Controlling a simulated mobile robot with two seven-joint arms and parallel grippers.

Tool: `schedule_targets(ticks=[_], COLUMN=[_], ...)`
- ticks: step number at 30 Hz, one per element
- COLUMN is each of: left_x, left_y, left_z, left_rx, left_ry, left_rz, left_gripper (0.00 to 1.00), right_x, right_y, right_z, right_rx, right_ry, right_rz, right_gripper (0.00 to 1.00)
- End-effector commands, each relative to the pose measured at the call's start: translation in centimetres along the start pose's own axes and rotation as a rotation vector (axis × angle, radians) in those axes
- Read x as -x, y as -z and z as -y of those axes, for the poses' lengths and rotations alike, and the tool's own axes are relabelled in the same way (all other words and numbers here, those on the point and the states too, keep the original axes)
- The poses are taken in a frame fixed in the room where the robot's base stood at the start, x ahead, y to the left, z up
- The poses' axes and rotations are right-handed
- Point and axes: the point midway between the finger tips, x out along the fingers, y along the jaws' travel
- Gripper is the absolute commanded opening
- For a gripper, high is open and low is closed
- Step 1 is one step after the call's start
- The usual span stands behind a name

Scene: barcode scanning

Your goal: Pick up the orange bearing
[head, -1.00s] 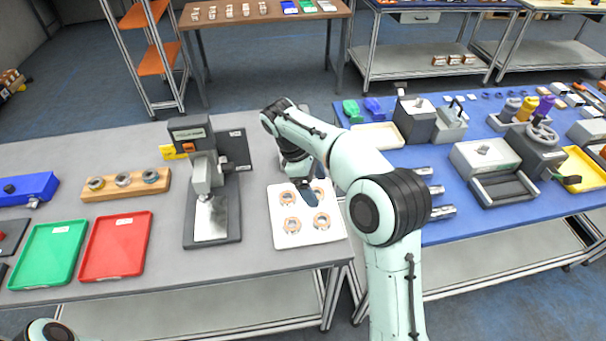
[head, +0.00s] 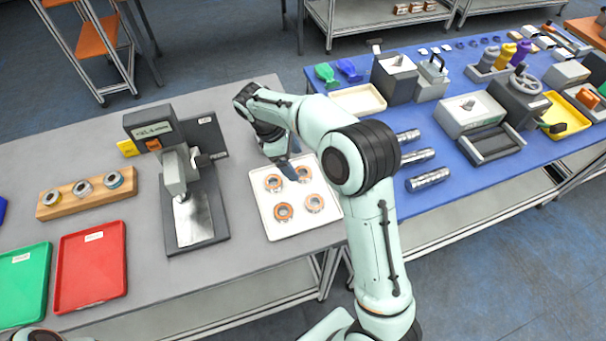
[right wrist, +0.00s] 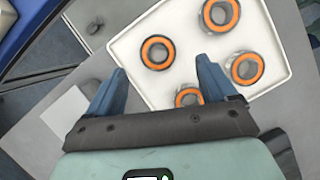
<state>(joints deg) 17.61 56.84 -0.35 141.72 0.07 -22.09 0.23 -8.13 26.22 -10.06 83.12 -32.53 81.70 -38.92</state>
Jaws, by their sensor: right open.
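Several alike bearings, grey with orange rings, lie flat on a white tray (head: 294,193). In the head view they are at back left (head: 273,183), back right (head: 304,174), front left (head: 284,211) and front right (head: 314,203). My right gripper (head: 287,168) is above the tray's back part, its fingers partly hidden. In the right wrist view the right gripper (right wrist: 160,68) is open and empty. One bearing (right wrist: 157,52) shows between its fingertips, and another (right wrist: 188,96) is partly hidden by the right-hand finger. My left gripper is not in view.
A press-like scanner stand (head: 190,190) stands left of the tray. Farther left are a wooden block with rings (head: 88,193), a red tray (head: 92,270) and a green tray (head: 22,285). A blue-topped table (head: 450,200) with metal cylinders and machines adjoins on the right.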

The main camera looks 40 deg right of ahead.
Motion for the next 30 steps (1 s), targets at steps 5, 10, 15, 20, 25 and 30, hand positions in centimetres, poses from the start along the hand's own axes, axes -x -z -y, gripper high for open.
schedule_targets(ticks=[5, 10, 15, 20, 25, 30], left_x=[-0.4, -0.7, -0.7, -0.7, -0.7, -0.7], left_y=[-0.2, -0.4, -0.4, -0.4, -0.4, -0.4], left_z=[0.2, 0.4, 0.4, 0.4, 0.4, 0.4], left_rx=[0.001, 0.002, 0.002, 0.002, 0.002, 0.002], left_ry=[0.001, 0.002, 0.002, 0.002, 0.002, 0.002], left_rz=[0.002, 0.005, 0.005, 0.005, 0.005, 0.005], left_gripper=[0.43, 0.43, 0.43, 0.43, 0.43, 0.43], right_x=[-2.7, -4.7, -5.0, -4.9, -4.9, -4.9], right_y=[0.0, 0.1, 0.1, 0.1, 0.1, 0.1], right_z=[-0.2, -0.2, -0.2, -0.2, -0.2, -0.3], right_rx=[0.0, 0.001, 0.0, 0.0, 0.0, 0.0], right_ry=[0.004, 0.002, 0.001, 0.001, 0.001, 0.0], right_rz=[0.004, 0.002, 0.0, 0.0, 0.0, 0.0], right_gripper=[0.85, 0.85, 0.85, 0.69, 0.2, 0.19])
